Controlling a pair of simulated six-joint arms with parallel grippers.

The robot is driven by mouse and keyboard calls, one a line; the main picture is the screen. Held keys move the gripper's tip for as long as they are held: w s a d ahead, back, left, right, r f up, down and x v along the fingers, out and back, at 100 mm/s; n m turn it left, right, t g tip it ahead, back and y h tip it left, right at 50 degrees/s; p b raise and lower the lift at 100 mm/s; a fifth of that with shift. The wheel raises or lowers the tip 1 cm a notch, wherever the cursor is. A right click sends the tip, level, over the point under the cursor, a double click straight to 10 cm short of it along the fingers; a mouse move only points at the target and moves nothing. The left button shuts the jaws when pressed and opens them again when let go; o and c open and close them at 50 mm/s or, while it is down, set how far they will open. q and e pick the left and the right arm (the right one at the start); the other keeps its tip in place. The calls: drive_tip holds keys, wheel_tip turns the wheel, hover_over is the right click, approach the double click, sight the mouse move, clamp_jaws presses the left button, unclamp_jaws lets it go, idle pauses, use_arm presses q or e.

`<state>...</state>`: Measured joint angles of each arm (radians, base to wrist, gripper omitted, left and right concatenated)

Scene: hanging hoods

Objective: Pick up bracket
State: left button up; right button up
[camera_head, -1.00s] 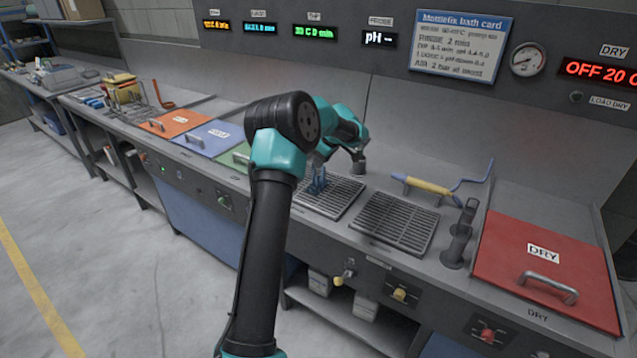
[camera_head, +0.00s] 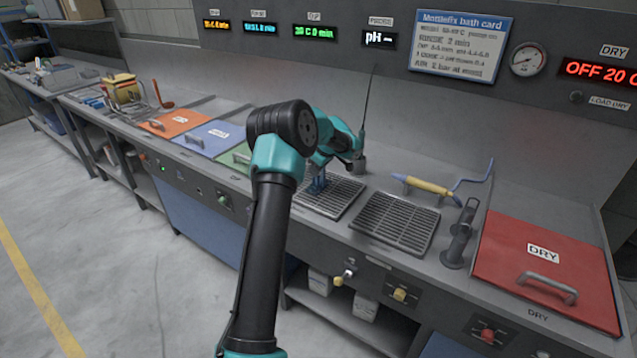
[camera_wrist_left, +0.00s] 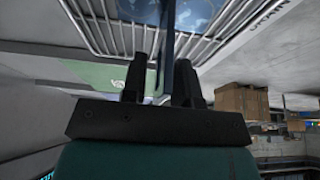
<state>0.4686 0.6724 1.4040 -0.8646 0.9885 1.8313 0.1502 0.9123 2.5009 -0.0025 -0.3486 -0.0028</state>
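The blue bracket (camera_head: 318,184) stands upright on the left drain grate (camera_head: 337,200) in the head view. My left gripper (camera_head: 321,170) is directly above it, partly hidden by its own wrist. In the left wrist view the bracket shows as a thin blue-grey plate (camera_wrist_left: 165,50), seen edge-on between the two fingers of my left gripper (camera_wrist_left: 163,72). The fingers are apart, and a gap shows between the left finger and the plate. The lower part of the bracket is hard to make out. My right gripper is not in view.
A second empty grate (camera_head: 395,222) lies to the right. Beyond it are a yellow-handled tool (camera_head: 428,186), a dark stand (camera_head: 460,240) and the red DRY lid (camera_head: 545,262). Green (camera_head: 237,156), blue (camera_head: 208,137) and orange (camera_head: 172,123) lids lie to the left. The back wall rises behind.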

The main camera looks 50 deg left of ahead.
use_arm(q)
clamp_jaws()
idle(1.1)
